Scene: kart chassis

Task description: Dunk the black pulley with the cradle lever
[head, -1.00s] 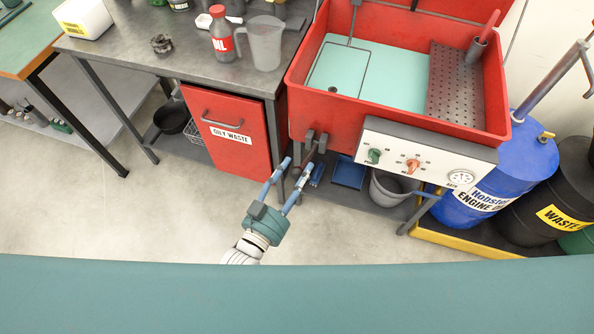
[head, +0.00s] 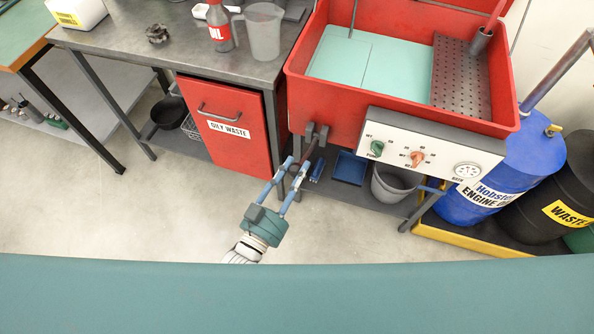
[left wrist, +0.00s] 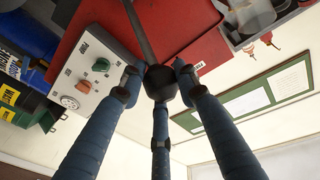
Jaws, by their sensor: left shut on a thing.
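The cradle lever (head: 310,157) is a dark rod on the front left of the red wash tank (head: 384,116). My left gripper (head: 289,176) is shut on its lower end. In the left wrist view the gripper's fingers (left wrist: 160,88) close around the lever's dark knob (left wrist: 160,80). The tank holds a flat pale teal surface (head: 400,72) with a thin line across it. I cannot make out a pulley in the tank. A small dark ridged part (head: 157,34) lies on the bench; I cannot tell whether it is the black pulley. My right gripper is not in view.
A control panel (head: 440,138) with green and orange knobs and a gauge is right of the lever. A red oily waste bin (head: 222,112) is left. Blue (head: 484,197) and black (head: 543,205) drums stand right. A grey bucket (head: 393,184) is below. A jug (head: 263,36) is on the bench.

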